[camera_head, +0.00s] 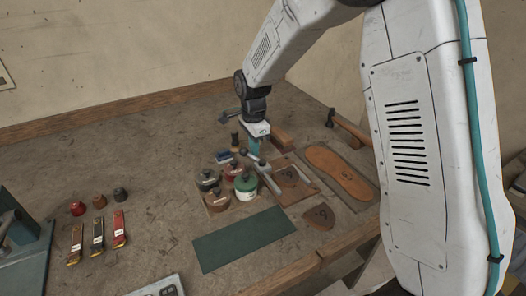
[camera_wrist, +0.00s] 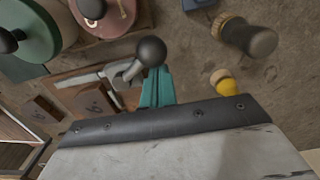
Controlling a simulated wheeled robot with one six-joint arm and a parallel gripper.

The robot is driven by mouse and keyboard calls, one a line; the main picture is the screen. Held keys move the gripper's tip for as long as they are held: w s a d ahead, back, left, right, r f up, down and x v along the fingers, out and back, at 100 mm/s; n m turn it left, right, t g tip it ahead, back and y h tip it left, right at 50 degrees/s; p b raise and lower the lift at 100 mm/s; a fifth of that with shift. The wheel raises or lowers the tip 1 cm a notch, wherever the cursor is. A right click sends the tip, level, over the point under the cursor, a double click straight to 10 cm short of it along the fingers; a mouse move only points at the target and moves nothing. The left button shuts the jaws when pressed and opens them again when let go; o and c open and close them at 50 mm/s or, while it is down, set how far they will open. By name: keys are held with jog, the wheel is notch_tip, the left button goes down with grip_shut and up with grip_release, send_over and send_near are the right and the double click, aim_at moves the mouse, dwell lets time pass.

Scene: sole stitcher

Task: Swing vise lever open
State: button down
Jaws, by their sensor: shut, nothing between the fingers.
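A metal lever (camera_wrist: 124,74) with a black ball knob (camera_wrist: 151,50) shows in the wrist view, just beyond my fingertips. My gripper (camera_wrist: 157,86) has teal fingers that are shut and empty. The knob appears close to the fingertips; I cannot tell whether they touch. In the head view my gripper (camera_head: 254,150) points down among the jars and leather pieces. The lever's metal base (camera_head: 268,180) lies along a brown board there. The vise body and jaws are not clear in either view.
A green jar (camera_head: 246,186) and several dark-lidded jars stand left of the lever. A leather sole (camera_head: 340,170) lies right. A green mat (camera_head: 243,239) is clear in front.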

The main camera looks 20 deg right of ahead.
jog(key=shift+r, duration=2.75)
jog(key=shift+d, duration=0.1)
jog(key=w+d, duration=0.1)
jog(key=d, duration=0.5)
jog(key=shift+w, duration=0.35)
jog(key=shift+d, duration=0.1)
